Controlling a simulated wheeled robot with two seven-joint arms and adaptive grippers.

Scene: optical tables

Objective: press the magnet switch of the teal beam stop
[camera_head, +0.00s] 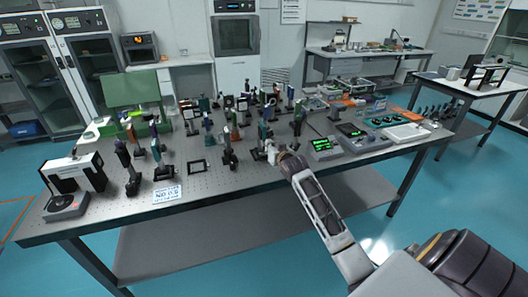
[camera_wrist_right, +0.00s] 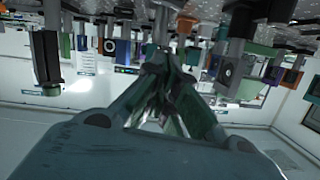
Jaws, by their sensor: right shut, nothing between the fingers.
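A teal upright part (camera_head: 264,131), which looks like the beam stop, stands near the front edge of the optical table, on a dark base. My right gripper (camera_head: 271,152) is at its lower right side, close to the base. In the right wrist view, my right gripper (camera_wrist_right: 170,62) is shut and empty, with its fingertips together. The table shows at the top of that view, with the posts hanging down from it. The magnet switch is too small to make out, and I cannot tell whether the fingertips touch it. My left gripper is not in view.
Several post-mounted optics crowd the table (camera_head: 105,225) left of and behind my right gripper. A box with a green display (camera_head: 323,147) and other instruments sit to the right. The front strip of table is mostly clear.

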